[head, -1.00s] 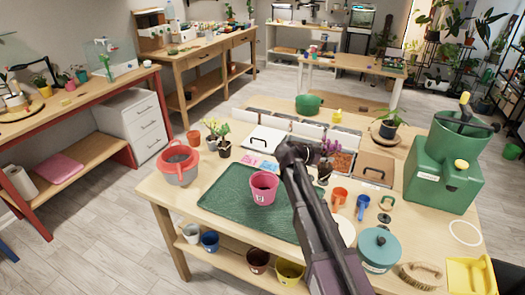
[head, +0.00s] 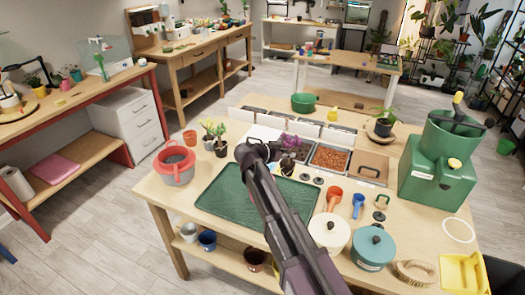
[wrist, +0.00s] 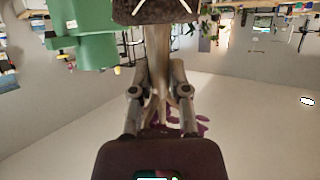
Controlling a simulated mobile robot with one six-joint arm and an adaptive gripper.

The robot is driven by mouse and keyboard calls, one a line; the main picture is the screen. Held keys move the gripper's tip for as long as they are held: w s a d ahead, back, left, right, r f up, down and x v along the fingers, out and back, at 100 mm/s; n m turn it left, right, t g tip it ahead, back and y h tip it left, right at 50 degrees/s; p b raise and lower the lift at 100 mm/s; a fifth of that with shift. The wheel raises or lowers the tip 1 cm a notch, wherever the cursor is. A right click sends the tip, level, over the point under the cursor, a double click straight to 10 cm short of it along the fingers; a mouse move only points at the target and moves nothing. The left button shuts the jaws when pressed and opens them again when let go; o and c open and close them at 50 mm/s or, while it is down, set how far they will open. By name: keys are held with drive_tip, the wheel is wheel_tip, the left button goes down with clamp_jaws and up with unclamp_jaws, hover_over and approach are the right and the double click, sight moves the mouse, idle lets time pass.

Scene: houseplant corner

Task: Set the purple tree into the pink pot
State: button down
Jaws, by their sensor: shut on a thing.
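My gripper (wrist: 157,98) is shut on the pale trunk of the purple tree in the wrist view. The tree's dark root ball (wrist: 155,12) with pale lines shows at the top of that view, and purple leaves (wrist: 190,128) show at the bottom, beyond the fingers. In the head view the purple foliage (head: 288,140) shows just right of my wrist, above the back of the table; the fingers are hidden there. The pink pot cannot be made out now; my arm covers the part of the green mat (head: 222,200) where it stood.
A red and grey bucket (head: 175,166) and small potted plants (head: 220,140) stand left of the mat. Bins of soil and clay pebbles (head: 330,157) line the back. Orange and blue scoops, lidded pots (head: 374,248) and a green machine (head: 437,170) crowd the right.

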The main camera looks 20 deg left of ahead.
drive_tip(key=s+a+r+n+t+y+p, duration=0.1)
drive_tip(key=s+a, duration=0.3)
drive_tip(key=a, duration=0.5)
drive_tip(key=shift+s+r, duration=0.35)
drive_tip(key=shift+s, duration=0.05)
drive_tip(key=shift+f, duration=0.25)
wheel_tip(320, 180, down, 10)
drive_tip(key=b, duration=1)
drive_tip(key=shift+r, duration=0.2)
idle(0.4)
drive_tip(key=shift+f+b, duration=0.5)
drive_tip(key=shift+f, duration=0.05)
idle(1.4)
drive_tip(key=c, duration=0.5)
unclamp_jaws()
drive_tip(key=shift+c, duration=0.2)
